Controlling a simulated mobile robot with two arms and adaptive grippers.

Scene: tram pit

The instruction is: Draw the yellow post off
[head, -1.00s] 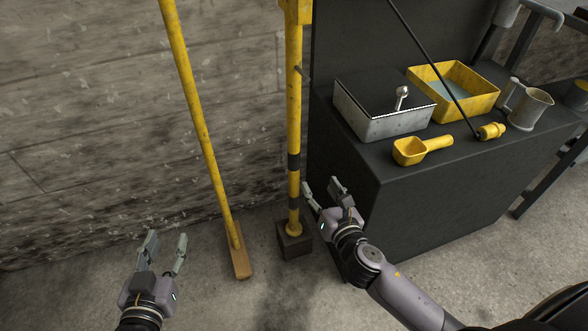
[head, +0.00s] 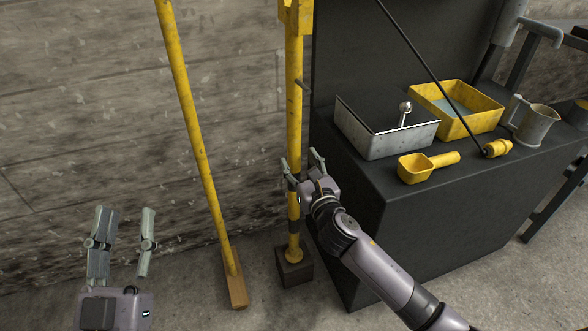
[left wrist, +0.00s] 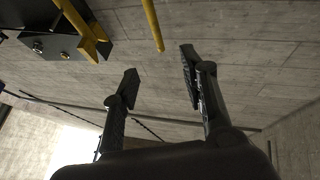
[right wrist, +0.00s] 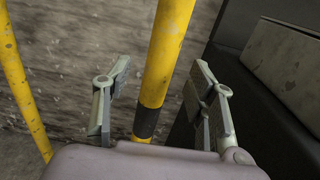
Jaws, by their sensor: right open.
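The yellow post (head: 294,110) stands upright by the wall, with dark bands low down and its foot in a dark block (head: 294,270). A small peg sticks out of its upper part. My right gripper (head: 301,163) is open at the lower part of the post, one finger on either side. In the right wrist view the post (right wrist: 167,50) runs between the two fingers, with gaps to both; how deep it sits between them I cannot tell. My left gripper (head: 124,215) is open and empty at the lower left, away from the post.
A yellow-handled broom (head: 198,140) leans on the wall left of the post. Right of the post is a black bench (head: 400,215) holding a grey metal box (head: 385,138), a yellow tray (head: 482,124), a yellow scoop (head: 415,170) and a grey jug (head: 532,122).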

